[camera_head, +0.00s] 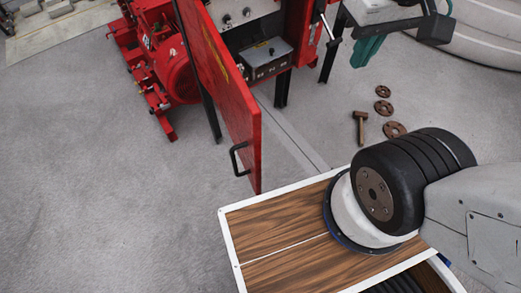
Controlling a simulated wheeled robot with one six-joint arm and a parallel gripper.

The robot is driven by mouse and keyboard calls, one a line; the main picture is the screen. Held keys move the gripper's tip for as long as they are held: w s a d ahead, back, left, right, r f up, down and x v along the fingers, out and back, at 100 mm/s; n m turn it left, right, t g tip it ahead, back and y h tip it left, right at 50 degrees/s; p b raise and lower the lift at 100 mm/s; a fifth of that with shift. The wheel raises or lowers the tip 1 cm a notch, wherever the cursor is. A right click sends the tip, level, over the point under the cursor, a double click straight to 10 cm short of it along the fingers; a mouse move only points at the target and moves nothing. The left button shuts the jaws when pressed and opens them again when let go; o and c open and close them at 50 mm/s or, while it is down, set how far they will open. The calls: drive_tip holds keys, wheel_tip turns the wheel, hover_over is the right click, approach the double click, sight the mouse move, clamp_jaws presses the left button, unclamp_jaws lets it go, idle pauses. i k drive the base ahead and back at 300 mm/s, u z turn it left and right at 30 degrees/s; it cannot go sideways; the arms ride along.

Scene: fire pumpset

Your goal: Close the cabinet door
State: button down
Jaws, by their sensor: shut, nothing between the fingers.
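The red cabinet door (222,82) stands wide open, swung out from the red cabinet (298,30) toward me. Its black bar handle (238,159) is on the left face, near the free edge. The door's near bottom corner appears just beyond the wooden deck of my base. The open cabinet shows a grey box (265,58) and a pale panel with knobs (238,14). The cabinet stands on dark legs, and its top is out of frame. My arm's lower joint and a grey link show at the right. I cannot make out my gripper in this view.
A red pump (172,72) stands on the floor left of the door. A hammer (360,127) and several brown discs (383,107) lie to the right. A black and teal object (367,50) and pale hoses (485,35) are at upper right. The left floor is clear.

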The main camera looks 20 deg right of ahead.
sight(242, 115)
drive_tip(key=z, duration=0.05)
drive_tip(key=k, duration=0.65)
drive_tip(key=u, duration=1.1)
